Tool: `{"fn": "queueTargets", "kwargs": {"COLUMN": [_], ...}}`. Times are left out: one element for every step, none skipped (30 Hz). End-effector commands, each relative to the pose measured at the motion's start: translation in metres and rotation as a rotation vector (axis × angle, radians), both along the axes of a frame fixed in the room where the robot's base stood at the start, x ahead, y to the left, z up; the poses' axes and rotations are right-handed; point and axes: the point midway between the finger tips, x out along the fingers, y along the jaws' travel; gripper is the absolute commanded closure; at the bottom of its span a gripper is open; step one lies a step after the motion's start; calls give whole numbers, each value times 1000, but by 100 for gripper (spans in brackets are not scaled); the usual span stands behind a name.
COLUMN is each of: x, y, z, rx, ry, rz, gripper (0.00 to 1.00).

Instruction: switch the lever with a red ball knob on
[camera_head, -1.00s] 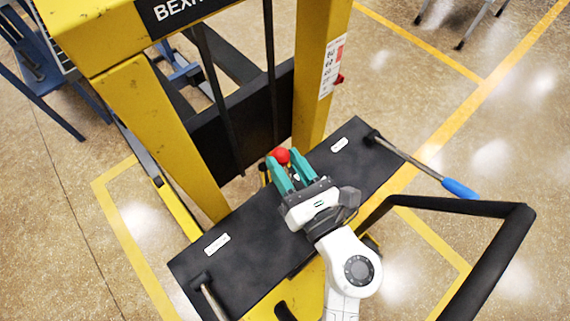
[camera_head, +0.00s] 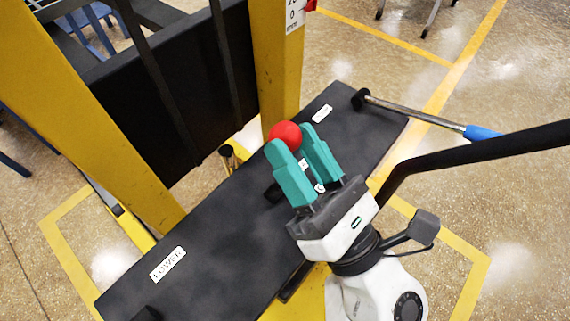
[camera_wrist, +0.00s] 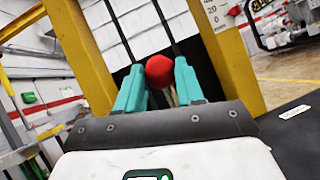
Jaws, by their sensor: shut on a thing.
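The red ball knob (camera_head: 285,135) tops a lever on the black deck of a yellow machine. In the head view it shows at the tips of my gripper (camera_head: 302,150), whose teal fingers stand on either side just below it. In the wrist view the red ball knob (camera_wrist: 159,70) sits between the two fingertips of my gripper (camera_wrist: 158,80). A bit of the lever's shaft shows under the ball; the rest is hidden by the fingers. My gripper is shut on the lever at the knob.
The black deck (camera_head: 215,255) carries a "LOWER" label (camera_head: 167,263) at left and another white label (camera_head: 321,113) near the right end. A blue-handled lever (camera_head: 480,132) sticks out right. Yellow posts (camera_head: 277,60) and a black handle bar (camera_head: 480,150) flank the arm.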

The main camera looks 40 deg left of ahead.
Motion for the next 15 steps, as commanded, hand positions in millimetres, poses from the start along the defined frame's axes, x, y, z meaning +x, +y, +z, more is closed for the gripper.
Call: {"fn": "queueTargets", "kwargs": {"x": [0, 0, -1, -1, -1, -1, -1, -1, -2, -2, -2, -2, -2, -2, -2], "y": [-4, -6, -9, -10, -13, -15, -17, -19, -21, -23, -24, -26, -28, -29, -32], "z": [-12, -12, -13, -14, -14, -14, -15, -15, -16, -16, -16, -17, -17, -18, -18], "rx": [25, 40, 60, 74, 89, 108, 122, 134, 153, 165, 179, 195, 206, 217, 214], "ry": [-5, -6, -6, -8, -9, -11, -11, -13, -13, -14, -14, -15, -17, -16, -18], "rz": [-1, -1, 0, -1, -1, -2, -1, -1, 0, -1, -1, -1, -1, -1, -3], "gripper": [100, 100, 100, 100, 100, 100, 100, 100, 100, 100, 100, 100, 100, 100, 100]}}
